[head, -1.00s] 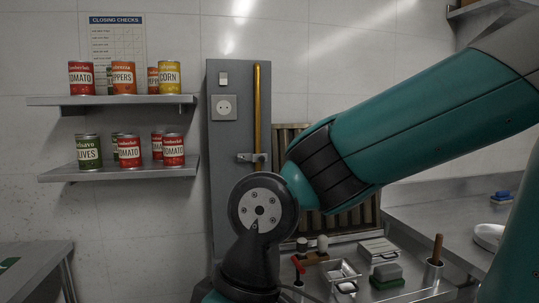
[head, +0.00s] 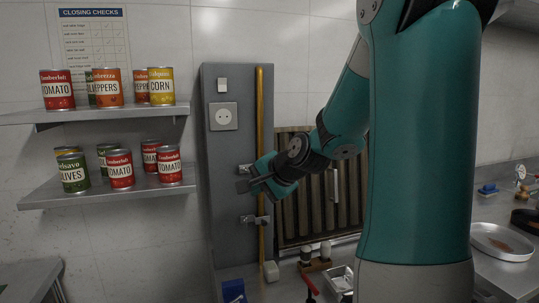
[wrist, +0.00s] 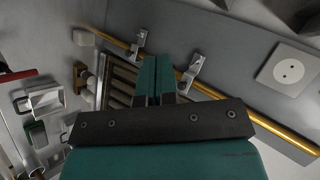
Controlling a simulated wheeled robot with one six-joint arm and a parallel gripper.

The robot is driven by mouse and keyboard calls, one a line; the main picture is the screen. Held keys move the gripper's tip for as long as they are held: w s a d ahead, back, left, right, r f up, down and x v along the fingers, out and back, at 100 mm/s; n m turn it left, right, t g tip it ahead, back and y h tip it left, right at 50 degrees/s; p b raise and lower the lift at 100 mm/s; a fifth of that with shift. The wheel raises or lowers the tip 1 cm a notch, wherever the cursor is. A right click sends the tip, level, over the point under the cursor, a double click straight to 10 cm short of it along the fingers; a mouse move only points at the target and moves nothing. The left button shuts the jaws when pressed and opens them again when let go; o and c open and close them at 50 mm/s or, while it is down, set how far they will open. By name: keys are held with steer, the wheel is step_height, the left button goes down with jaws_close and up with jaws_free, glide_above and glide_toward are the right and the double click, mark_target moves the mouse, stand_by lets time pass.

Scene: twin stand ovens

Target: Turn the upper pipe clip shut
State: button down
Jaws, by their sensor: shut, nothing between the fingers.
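The yellow pipe (head: 262,110) runs upright along a grey panel. The upper pipe clip (head: 246,168) is a small metal piece at the pipe, partly hidden behind my gripper in the head view. It also shows in the wrist view (wrist: 191,70), just right of my fingertips; how far it is turned is unclear. The lower pipe clip (head: 250,219) sits below it and shows in the wrist view (wrist: 137,43). My gripper (head: 243,186) is shut and empty, in front of the panel just below the upper clip. Its teal fingers are together in the wrist view (wrist: 157,66).
A socket (head: 223,117) and a switch (head: 222,86) are on the grey panel (head: 228,150). Shelves (head: 110,193) with several cans are at left. A slatted panel (head: 295,220) stands right of the pipe. A blue box (head: 233,292) and small items are below.

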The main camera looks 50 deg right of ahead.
steer(key=s+d+r+m+h+p, duration=0.25)
steer(key=d+m+h, duration=0.2)
steer(key=d, duration=0.55)
steer(key=w+d+f+p, duration=0.2)
steer(key=w, duration=0.3)
steer(key=w+d+f+m+p, duration=0.1)
steer(key=w+d+f+p, duration=0.1)
steer(key=w, duration=0.4)
steer(key=shift+d+f+t+y, duration=0.3)
steer(key=shift+d+y, duration=0.05)
steer(key=shift+d, duration=0.25)
steer(key=shift+w, duration=0.1)
steer(key=shift+w+a+r+b, duration=0.1)
steer(key=shift+w+a+b, duration=0.05)
steer(key=shift+w+b, duration=0.15)
steer(key=shift+w+a+r+b, duration=0.1)
steer(key=shift+w+b, duration=0.1)
steer(key=shift+w, duration=0.2)
steer(key=shift+s+d, duration=0.1)
